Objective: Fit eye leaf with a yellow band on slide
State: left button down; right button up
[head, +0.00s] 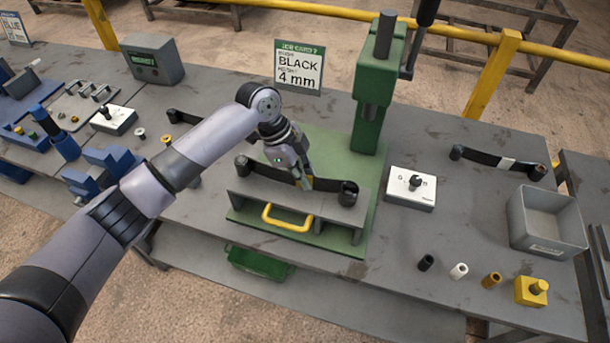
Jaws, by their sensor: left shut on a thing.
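A dark eye leaf (328,186) with rolled eyes at both ends lies along the top of the grey slide (258,192), which has a yellow handle (287,218) at its front. A small patch of yellow, seemingly its band, shows at my fingertips. My left gripper (304,183) reaches down from above and is shut on the leaf near its middle. The gripper hides part of the leaf. Whether the leaf is fully seated on the slide I cannot tell. My right gripper is not in view.
A green press (370,105) stands behind the slide. A sign (298,68) reads BLACK, 4 mm. To the right are a dial box (411,188), a white-banded leaf (497,160), a grey bin (546,222) and several small bushings. Blue fixtures (105,170) stand left.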

pick_arm(q)
jog(key=shift+r, duration=0.1)
jog(key=c, duration=1.7)
grip_release()
jog(key=shift+s, duration=0.1)
jog(key=shift+a+f, duration=0.1)
jog(key=shift+f, duration=0.15)
jog(key=o, duration=0.5)
jog(key=shift+r, duration=0.1)
notch_tip(320, 180, up, 7)
jog(key=p, duration=0.6)
